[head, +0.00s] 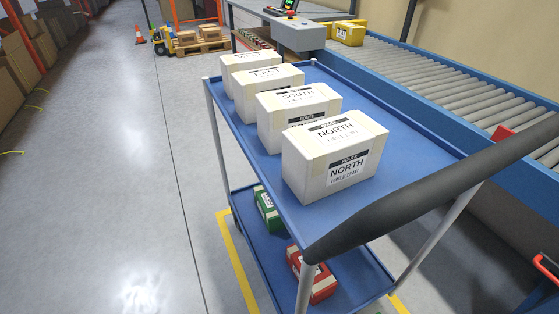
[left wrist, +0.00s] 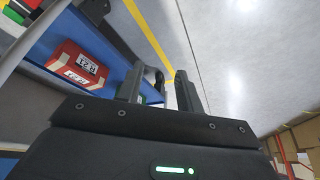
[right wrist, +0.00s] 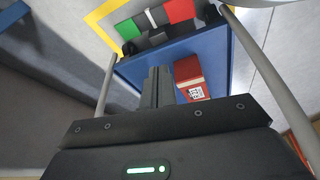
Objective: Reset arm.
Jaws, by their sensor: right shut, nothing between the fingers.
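Neither gripper shows in the head view. In the left wrist view my left gripper (left wrist: 158,90) has its two fingers apart, with nothing seen held between them. It is beside the blue cart, with a red box (left wrist: 77,66) on a blue shelf to its left. In the right wrist view my right gripper (right wrist: 158,86) has its fingers together and empty. A red box (right wrist: 190,78) on the blue lower shelf shows just right of its fingertips.
The blue cart (head: 415,148) carries several white labelled boxes, the nearest marked NORTH (head: 335,155). Its lower shelf holds a green box (head: 268,210) and a red box (head: 312,274). A dark handle (head: 430,185) crosses its near end. A roller conveyor (head: 450,85) runs right; open floor lies left.

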